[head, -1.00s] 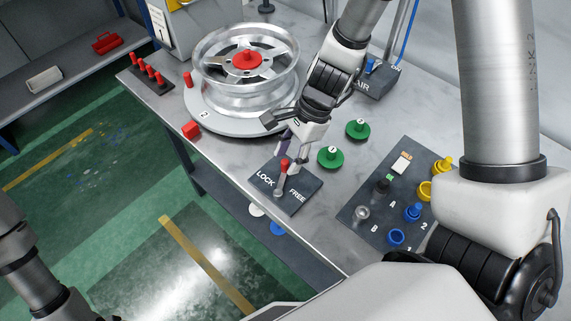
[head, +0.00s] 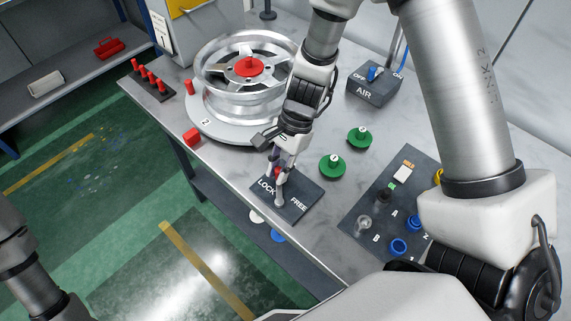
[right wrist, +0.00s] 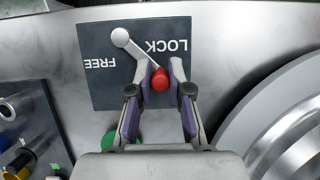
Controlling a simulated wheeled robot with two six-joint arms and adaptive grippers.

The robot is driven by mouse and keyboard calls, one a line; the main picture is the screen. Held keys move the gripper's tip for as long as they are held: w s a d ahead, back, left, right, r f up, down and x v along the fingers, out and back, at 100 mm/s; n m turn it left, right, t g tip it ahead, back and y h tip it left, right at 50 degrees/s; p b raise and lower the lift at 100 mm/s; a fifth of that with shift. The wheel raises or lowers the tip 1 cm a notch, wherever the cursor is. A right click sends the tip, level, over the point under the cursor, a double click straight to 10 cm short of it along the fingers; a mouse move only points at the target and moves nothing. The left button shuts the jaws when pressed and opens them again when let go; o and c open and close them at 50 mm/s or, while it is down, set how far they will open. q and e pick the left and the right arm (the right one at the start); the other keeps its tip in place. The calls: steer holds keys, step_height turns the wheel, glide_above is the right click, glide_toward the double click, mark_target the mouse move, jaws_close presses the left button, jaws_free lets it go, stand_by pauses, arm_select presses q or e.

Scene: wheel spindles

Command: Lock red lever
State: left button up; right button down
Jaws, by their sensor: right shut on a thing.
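The red lever (head: 278,174) stands on a dark plate (head: 300,212) marked LOCK and FREE at the table's front edge. My right gripper (head: 283,164) is over the plate, shut on the lever's red knob. In the right wrist view, the red knob (right wrist: 160,80) sits between my two fingertips (right wrist: 161,72). There the metal stem runs from a round pivot (right wrist: 120,37) toward the LOCK side. Fingers partly hide the knob in the head view. My left arm shows at the lower left, but its gripper is out of view.
A silver wheel (head: 240,105) lies on a round base behind my right gripper. Two green knobbed discs (head: 332,167) stand to the right, near a panel (head: 350,215) of buttons and an AIR switch box (head: 375,85).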

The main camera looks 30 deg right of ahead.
steer(key=c, duration=1.1)
jaws_free()
steer(key=shift+w+f, duration=0.1)
steer(key=v, duration=1.2)
steer(key=shift+a, duration=0.1)
